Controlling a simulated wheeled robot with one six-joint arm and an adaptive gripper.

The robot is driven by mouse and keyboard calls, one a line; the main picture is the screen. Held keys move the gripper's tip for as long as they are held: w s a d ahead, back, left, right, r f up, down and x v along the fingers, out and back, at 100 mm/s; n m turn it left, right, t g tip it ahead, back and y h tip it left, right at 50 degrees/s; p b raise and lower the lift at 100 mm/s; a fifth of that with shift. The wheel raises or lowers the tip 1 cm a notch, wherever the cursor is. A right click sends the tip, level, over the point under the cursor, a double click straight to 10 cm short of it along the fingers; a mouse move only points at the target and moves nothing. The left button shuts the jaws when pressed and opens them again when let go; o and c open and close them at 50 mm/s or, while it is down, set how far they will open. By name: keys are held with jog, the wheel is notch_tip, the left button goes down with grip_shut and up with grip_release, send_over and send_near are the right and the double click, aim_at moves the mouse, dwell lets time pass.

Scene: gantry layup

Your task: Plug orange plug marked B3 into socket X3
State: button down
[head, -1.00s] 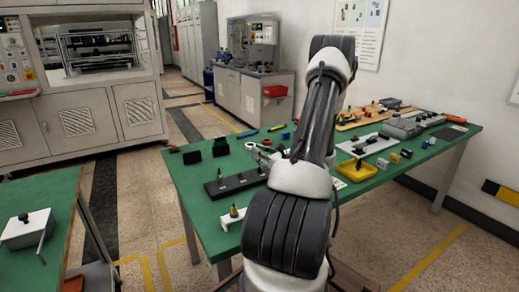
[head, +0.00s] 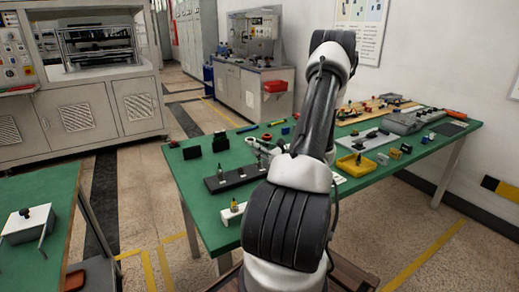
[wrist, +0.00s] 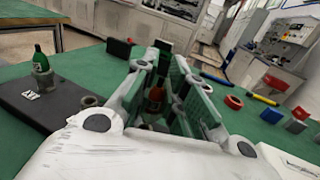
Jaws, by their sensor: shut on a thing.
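My gripper (wrist: 168,75) points away from the wrist camera, and its fingers are closed around an orange-brown plug (wrist: 155,98). Its marking cannot be read, and its lower part is hidden by the fingers. In the head view my gripper (head: 264,149) is small, just above the far side of the black socket strip (head: 222,187). The strip also shows at the left of the wrist view (wrist: 30,108). A green plug (wrist: 40,62) stands upright in a grey ring socket there, beside a small white label. Another ring socket (wrist: 90,101) is partly hidden by my gripper. Socket X3 cannot be picked out.
A white block with a yellowish plug (head: 235,206) stands near the table's front left edge. Black blocks (head: 192,152) stand behind the strip. A yellow tray (head: 356,166) and small coloured parts lie to the right. Some green tabletop at the left is clear.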

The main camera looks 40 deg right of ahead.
jog(key=shift+f, duration=0.85)
dwell(0.3)
jog(key=shift+f, duration=0.3)
jog(key=shift+f, duration=0.1)
jog(key=c, duration=1.4)
grip_release()
jog(key=shift+o, duration=0.2)
jog(key=shift+s, duration=0.1)
jog(key=s, duration=0.8)
jog(key=s+d, duration=0.1)
jog(key=s, duration=0.2)
jog(key=shift+s, duration=0.4)
